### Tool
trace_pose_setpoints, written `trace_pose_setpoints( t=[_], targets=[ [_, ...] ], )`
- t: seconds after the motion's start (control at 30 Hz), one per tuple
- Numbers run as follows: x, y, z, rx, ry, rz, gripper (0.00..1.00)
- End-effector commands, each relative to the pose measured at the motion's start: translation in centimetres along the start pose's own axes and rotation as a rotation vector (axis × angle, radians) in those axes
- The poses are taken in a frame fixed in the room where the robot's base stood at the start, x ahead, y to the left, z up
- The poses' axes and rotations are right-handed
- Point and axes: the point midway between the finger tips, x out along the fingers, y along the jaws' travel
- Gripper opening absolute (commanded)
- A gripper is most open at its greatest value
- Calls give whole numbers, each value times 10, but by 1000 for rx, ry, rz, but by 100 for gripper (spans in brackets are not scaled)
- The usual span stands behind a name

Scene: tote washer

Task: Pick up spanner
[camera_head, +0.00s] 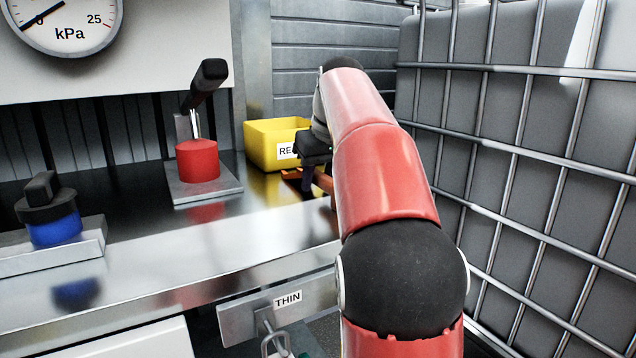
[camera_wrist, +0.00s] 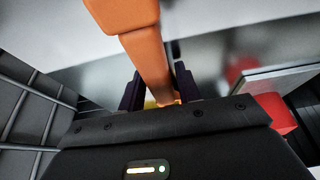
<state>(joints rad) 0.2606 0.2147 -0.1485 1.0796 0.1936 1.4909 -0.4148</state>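The spanner (camera_wrist: 148,55) is orange. In the wrist view its wide end is at the top, near the camera, and its shaft runs down between the two dark fingers of my gripper (camera_wrist: 159,90). The fingers sit close against both sides of the shaft, with no clear gap. In the head view my gripper (camera_head: 308,174) is at the front of the yellow bin, over the steel worktop. Parts of the orange spanner (camera_head: 324,182) show on both sides of the fingers; my red arm hides the rest. I cannot tell whether it touches the worktop.
The yellow bin (camera_head: 261,146) has a partly hidden label. Left of it stand a red valve with a black lever (camera_head: 198,160) and a blue knob (camera_head: 53,229) on the steel worktop (camera_head: 140,245). A caged grey tank (camera_head: 545,150) stands close on the right. A "THIN" plate (camera_head: 240,320) hangs below.

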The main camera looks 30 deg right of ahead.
Motion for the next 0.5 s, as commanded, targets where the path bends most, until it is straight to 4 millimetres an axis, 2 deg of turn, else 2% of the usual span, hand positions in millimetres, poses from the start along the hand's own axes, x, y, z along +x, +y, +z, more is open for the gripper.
trace_pose_setpoints(
  t=[0.03,0.23,0.5],
  targets=[
    [0,0,0,0,0,0,27],
    [0,0,0,0,1,0,1],
    [-1,0,0,0,2,0,0]
  ],
)
